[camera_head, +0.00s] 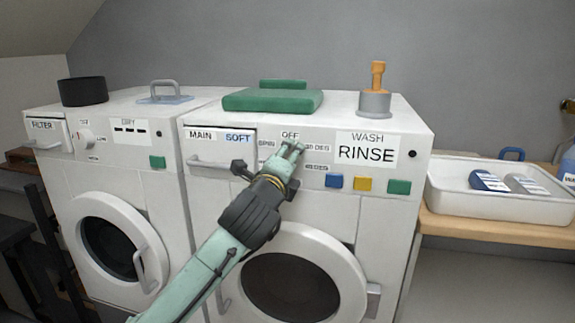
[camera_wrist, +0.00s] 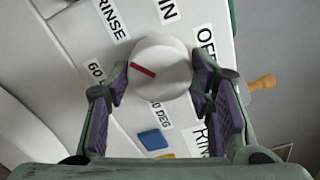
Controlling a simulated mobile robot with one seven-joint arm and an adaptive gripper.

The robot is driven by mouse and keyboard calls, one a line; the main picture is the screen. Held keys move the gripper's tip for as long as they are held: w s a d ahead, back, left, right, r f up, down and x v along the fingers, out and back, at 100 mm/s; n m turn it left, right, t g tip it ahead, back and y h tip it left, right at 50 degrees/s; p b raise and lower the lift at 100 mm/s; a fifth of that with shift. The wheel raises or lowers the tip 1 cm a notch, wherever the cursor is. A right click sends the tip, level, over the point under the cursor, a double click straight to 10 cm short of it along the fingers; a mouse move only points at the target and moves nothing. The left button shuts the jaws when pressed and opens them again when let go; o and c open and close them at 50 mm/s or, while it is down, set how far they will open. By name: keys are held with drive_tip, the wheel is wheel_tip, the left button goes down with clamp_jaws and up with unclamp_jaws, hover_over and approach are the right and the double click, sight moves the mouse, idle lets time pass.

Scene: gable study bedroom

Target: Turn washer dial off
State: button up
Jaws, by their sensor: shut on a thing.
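The washer dial (camera_wrist: 165,62) is a round white knob on the right-hand machine's panel. Its red mark lies left of centre in the wrist view, pointing toward the area of the 60 label (camera_wrist: 97,71) and away from the OFF label (camera_wrist: 206,41). The OFF label also shows above the dial in the head view (camera_head: 290,135). My gripper (camera_head: 291,149) reaches up to the panel and hides most of the dial there. In the wrist view my gripper (camera_wrist: 160,85) has one finger on each side of the dial and is shut on it.
The washer (camera_head: 395,230) has blue, yellow and green buttons right of the dial and a drawer (camera_head: 208,170) at left. Another machine (camera_head: 75,185) stands left; a white tray (camera_head: 445,200) stands right.

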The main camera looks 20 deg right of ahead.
drive_tip(key=n+p, duration=0.2)
drive_tip(key=n, duration=0.6)
drive_tip(key=n+p, duration=0.2)
drive_tip(key=n, duration=0.5)
drive_tip(key=n+p, duration=0.2)
drive_tip(key=n, duration=0.6)
drive_tip(key=shift+r+n, duration=0.25)
drive_tip(key=shift+n, duration=0.05)
drive_tip(key=n+p, duration=0.2)
drive_tip(key=n, duration=0.9)
drive_tip(key=n+p, duration=0.2)
drive_tip(key=n, duration=0.9)
drive_tip(key=shift+w+a+f, duration=0.15)
drive_tip(key=shift+a+f, duration=0.05)
drive_tip(key=shift+n, duration=0.4)
drive_tip(key=o, duration=1.2)
drive_tip(key=shift+c, duration=0.2)
